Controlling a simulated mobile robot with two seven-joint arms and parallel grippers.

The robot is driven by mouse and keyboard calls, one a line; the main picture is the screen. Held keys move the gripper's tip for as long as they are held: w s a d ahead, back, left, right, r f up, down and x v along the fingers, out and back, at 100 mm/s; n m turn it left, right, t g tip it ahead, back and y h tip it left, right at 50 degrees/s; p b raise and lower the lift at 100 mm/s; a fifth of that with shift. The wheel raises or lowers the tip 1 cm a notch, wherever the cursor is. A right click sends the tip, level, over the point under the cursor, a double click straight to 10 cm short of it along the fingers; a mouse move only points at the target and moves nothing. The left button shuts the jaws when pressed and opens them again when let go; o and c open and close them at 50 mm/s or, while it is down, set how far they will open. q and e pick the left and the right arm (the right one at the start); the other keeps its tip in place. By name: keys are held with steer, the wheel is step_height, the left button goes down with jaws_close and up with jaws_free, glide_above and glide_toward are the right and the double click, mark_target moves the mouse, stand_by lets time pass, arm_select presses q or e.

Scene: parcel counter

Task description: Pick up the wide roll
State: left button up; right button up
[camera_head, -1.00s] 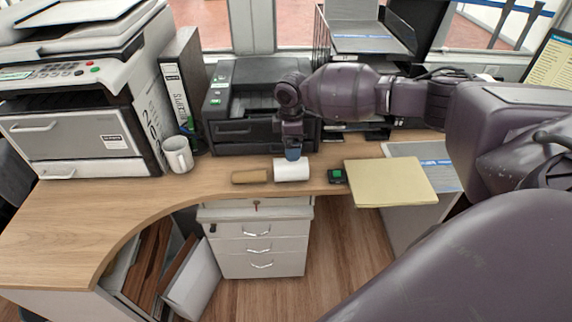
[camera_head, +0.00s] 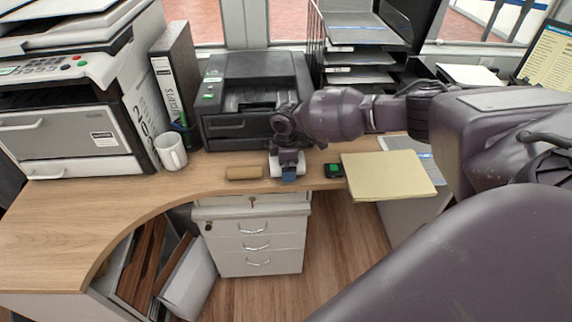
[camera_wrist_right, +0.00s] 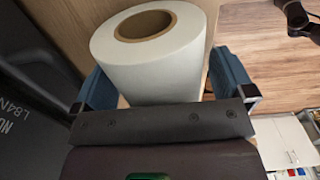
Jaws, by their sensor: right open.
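In the right wrist view the wide roll (camera_wrist_right: 152,62) fills the space between the two blue fingers. My right gripper (camera_head: 289,171) is down at the roll and open, one finger on either side of it in the wrist view (camera_wrist_right: 163,84). I cannot tell whether the fingers touch the roll.
A brown roll-shaped piece (camera_head: 244,173) lies just left of the wide roll. A small dark device with a green screen (camera_head: 333,170) and a yellow pad (camera_head: 388,176) lie to the right. A black printer (camera_head: 255,100) stands behind.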

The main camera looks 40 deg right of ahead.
steer(key=shift+r, duration=0.1)
steer(key=shift+c, duration=0.5)
steer(key=c, duration=1)
arm_select(q)
steer(key=r+p, duration=0.1)
steer(key=s+p, duration=0.1)
steer(key=p, duration=0.1)
steer(key=shift+a+r, duration=0.2)
steer(key=shift+r, duration=0.15)
arm_select(e)
step_height(320, 180, up, 20)
arm_select(q)
steer(key=shift+w+r, duration=0.2)
steer(key=shift+w, duration=0.05)
